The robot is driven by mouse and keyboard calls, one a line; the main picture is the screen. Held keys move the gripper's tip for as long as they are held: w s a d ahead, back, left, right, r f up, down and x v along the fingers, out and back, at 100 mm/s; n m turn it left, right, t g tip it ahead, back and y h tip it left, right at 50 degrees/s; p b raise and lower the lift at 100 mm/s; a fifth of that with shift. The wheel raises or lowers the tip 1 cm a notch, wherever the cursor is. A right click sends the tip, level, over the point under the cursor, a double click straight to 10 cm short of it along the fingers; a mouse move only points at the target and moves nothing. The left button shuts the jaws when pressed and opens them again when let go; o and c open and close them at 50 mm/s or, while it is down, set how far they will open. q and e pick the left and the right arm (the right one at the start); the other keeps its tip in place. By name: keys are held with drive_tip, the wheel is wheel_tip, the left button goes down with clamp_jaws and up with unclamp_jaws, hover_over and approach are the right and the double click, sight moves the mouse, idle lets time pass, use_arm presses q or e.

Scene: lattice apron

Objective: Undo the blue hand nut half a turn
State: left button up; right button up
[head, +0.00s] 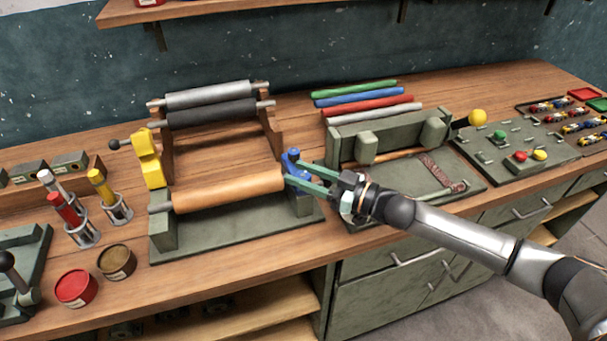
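The blue hand nut (291,157) sits at the right end of a roller stand, beside the tan roller (230,190). My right gripper (294,171) reaches in from the right, with its two green fingers apart and their tips at the nut. Blue shows between and above the fingers, and the fingers hide part of the nut. I cannot tell whether the fingers press on it. My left gripper is not in view.
The stand's green base (240,234) lies on the wooden bench. A yellow part (148,158) stands at its left end. A green fixture (390,138) is close behind my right gripper. Red (76,288) and brown (116,262) tins stand at the front left.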

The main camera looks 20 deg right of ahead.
drive_tip(key=o, duration=0.4)
drive_tip(key=shift+f, duration=0.1)
drive_tip(key=shift+s+d, duration=0.2)
drive_tip(key=b+v, duration=0.2)
drive_tip(key=v, duration=0.9)
drive_tip(key=shift+s+d, duration=0.25)
drive_tip(key=shift+s, duration=0.05)
